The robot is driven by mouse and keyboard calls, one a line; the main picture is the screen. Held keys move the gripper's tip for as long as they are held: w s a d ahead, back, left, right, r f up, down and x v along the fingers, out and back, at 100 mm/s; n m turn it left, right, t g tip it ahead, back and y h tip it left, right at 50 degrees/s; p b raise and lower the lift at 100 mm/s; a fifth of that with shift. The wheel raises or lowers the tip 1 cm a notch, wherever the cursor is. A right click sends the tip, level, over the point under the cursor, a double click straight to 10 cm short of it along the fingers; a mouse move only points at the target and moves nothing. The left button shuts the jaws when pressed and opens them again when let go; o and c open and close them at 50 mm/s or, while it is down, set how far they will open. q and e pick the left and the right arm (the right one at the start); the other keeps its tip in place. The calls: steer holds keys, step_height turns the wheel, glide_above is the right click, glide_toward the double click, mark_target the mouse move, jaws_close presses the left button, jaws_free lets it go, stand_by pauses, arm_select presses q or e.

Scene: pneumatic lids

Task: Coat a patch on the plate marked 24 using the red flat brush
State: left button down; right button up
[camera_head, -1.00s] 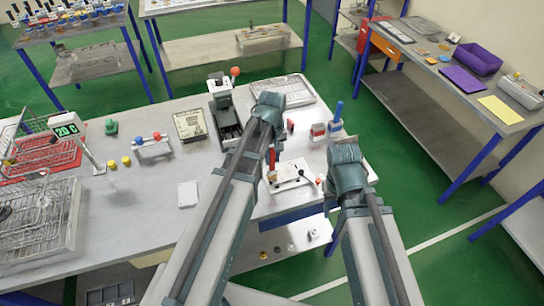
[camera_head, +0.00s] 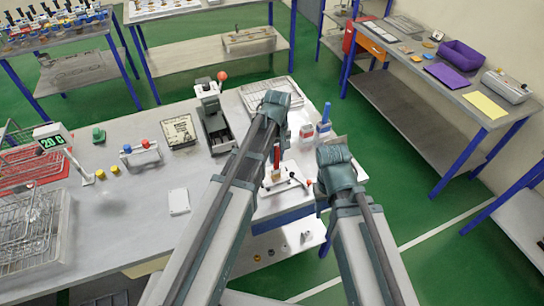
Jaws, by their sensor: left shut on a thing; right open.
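My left gripper (camera_head: 276,142) is mostly hidden behind its own arm, over the right part of the bench. It is shut on a slim upright red thing, seemingly the red flat brush (camera_head: 277,157). The brush's lower end is over or beside a white board with a small lever clamp (camera_head: 284,183); I cannot tell whether they touch. A small white plate (camera_head: 179,201) lies flat on the bench, left of my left arm. No number 24 can be read on either. My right gripper (camera_head: 321,195) is open and empty, near the bench's right edge, largely hidden by its wrist.
Behind the board stand small containers, one with a blue top (camera_head: 325,114).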

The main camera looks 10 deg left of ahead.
arm_select(q)
steer(key=shift+w+d, duration=0.45)
steer(key=shift+d, duration=0.25)
steer(key=shift+w+a, duration=0.4)
steer(key=shift+w, duration=0.1)
stand_by(1.0)
steer(key=shift+s+a, duration=0.1)
